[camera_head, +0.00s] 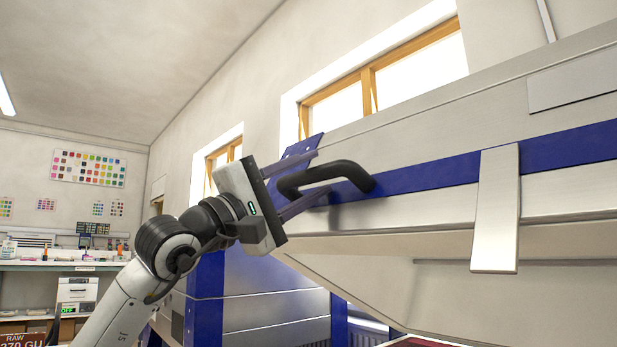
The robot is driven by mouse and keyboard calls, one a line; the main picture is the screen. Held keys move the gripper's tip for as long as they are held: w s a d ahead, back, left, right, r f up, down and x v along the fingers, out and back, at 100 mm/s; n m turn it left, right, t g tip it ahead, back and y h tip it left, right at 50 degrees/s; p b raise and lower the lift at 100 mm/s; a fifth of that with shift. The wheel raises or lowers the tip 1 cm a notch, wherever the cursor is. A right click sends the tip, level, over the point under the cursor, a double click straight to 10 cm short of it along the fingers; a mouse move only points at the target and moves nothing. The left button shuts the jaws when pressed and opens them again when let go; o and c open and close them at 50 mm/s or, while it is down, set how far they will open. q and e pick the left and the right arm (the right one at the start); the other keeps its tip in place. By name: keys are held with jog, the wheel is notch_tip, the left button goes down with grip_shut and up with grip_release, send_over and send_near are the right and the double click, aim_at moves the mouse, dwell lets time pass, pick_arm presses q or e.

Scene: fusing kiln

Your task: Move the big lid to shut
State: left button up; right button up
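The big lid (420,200) is a pale metal cover with a blue band, filling the right side of the head view. It is raised and tilted above the kiln body (262,285), which shows blue and grey below. A black curved handle (345,168) sits on the blue band at the lid's left part. My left gripper (312,178) is at the left end of this handle. Its two fingers are spread, one above and one below the handle, with visible room between them. Whether either finger touches the handle is unclear. My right gripper is out of view.
A flat metal strap (497,210) hangs down over the lid's front, right of the handle. A workbench (65,265) with small items stands far left by the wall. Windows (385,85) are in the wall behind the lid.

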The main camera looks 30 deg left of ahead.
pick_arm(q)
jog(key=b+v, duration=0.1)
jog(key=v, duration=0.9)
jog(key=shift+s, duration=0.15)
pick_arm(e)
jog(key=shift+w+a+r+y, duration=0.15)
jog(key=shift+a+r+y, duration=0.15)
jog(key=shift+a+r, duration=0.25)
pick_arm(q)
jog(key=shift+f, duration=0.1)
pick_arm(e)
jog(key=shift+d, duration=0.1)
